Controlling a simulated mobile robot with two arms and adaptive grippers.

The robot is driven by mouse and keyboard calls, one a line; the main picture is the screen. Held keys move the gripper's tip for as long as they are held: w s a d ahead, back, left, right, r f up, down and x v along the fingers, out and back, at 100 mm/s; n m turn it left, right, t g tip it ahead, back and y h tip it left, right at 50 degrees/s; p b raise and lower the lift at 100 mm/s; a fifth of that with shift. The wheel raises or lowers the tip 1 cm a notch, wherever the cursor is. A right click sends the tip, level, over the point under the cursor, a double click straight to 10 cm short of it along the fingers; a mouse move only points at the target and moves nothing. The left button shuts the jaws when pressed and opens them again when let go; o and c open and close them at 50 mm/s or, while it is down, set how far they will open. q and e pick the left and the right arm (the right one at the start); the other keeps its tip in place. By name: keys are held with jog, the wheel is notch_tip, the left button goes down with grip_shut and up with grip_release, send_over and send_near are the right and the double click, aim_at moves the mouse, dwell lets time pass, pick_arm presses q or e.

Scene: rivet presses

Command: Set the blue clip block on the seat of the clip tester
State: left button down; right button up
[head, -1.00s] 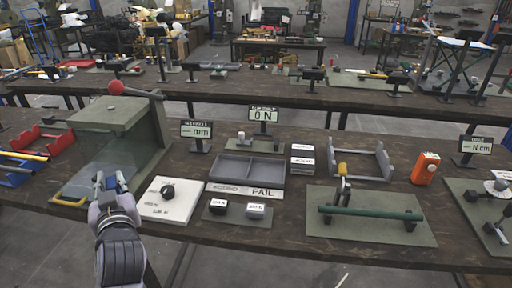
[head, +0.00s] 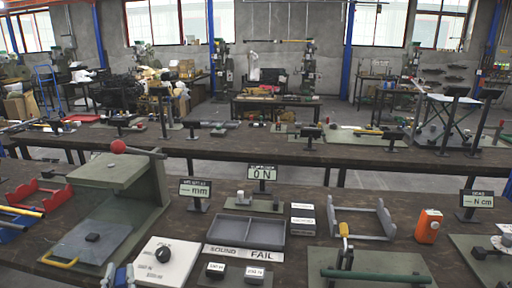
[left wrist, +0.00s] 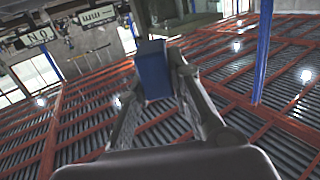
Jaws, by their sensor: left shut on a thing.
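The blue clip block (left wrist: 153,72) is held between the fingers of my left gripper (left wrist: 160,60) in the left wrist view. In the head view, my left gripper (head: 117,276) shows only its tips at the bottom edge, left of the white panel with a black knob. A small green base with pale and dark posts (head: 253,204), below the "0 N" display (head: 262,173), looks like the clip tester; its seat is too small to tell clearly. My gripper is well in front and left of it. My right gripper is out of view.
The knob panel (head: 166,262), grey two-compartment tray (head: 246,231) and "SOUND FAIL" strip (head: 245,252) lie between gripper and tester. A grey cradle (head: 362,218) stands right.

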pick_arm(q)
jog(key=s+d+f+m+t+h, duration=0.1)
jog(key=s+d+f+m+h, duration=0.3)
jog(key=s+d, duration=0.5)
jog(key=s+f+h, duration=0.1)
jog(key=s+h, duration=0.1)
jog(key=shift+s+d+f, duration=0.15)
jog(key=shift+s+f, duration=0.15)
jog(key=shift+f, duration=0.05)
dwell(0.3)
